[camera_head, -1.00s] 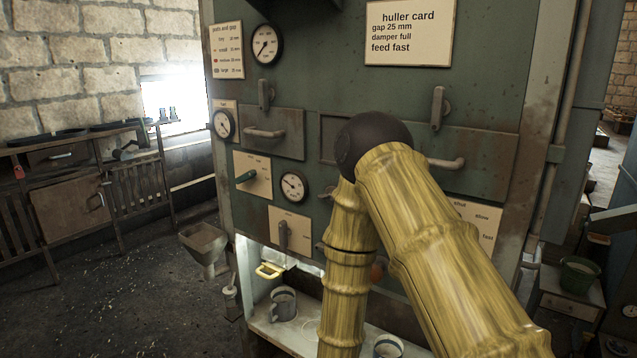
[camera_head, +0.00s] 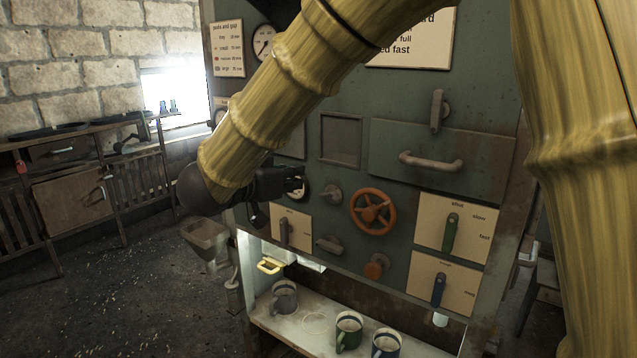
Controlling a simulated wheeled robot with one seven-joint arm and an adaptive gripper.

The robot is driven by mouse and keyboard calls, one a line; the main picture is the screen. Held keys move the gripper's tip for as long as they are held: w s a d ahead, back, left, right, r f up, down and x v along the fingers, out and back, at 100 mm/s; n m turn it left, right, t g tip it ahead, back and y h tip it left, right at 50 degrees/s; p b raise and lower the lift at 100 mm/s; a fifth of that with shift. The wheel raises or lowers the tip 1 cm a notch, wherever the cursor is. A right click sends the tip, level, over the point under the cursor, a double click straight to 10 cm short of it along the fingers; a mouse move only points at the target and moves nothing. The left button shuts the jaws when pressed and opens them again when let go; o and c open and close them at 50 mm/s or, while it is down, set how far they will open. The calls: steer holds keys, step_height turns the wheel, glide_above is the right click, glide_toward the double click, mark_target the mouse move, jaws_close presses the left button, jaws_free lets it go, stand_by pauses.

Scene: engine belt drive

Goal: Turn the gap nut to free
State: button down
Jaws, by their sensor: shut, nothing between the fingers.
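The green machine front (camera_head: 340,110) carries several controls, and no label marks the gap nut, so I cannot tell which one it is. A small grey knob (camera_head: 331,194) on a round base sits just left of an orange handwheel (camera_head: 372,212). A grey bar knob (camera_head: 328,244) and an orange knob (camera_head: 377,266) are below. My gripper (camera_head: 296,181) is shut and empty, in front of the small gauge (camera_head: 303,190), left of the grey knob and apparently apart from it.
Green (camera_head: 451,232) and blue (camera_head: 438,290) levers sit on plates at right. A drawer handle (camera_head: 431,161) sticks out above. Mugs (camera_head: 348,330) stand on the lower shelf (camera_head: 310,335). A hopper (camera_head: 205,236) is at lower left.

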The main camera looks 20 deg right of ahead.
steer(key=r, duration=0.2)
steer(key=p, duration=0.3)
glide_above(330, 197)
steer(key=a, duration=0.3)
step_height(330, 197, down, 2)
steer(key=shift+s+f, duration=0.15)
steer(key=shift+f, duration=0.05)
step_height(330, 197, down, 2)
steer(key=shift+d+f, duration=0.1)
steer(key=shift+f, duration=0.7)
steer(key=shift+f+p, duration=0.3)
steer(key=shift+r+p, duration=0.1)
steer(key=shift+p, duration=0.4)
steer(key=shift+w+a+f+n+g+h+p, duration=0.3)
steer(key=shift+n+p, duration=0.4)
steer(key=shift+p, duration=0.85)
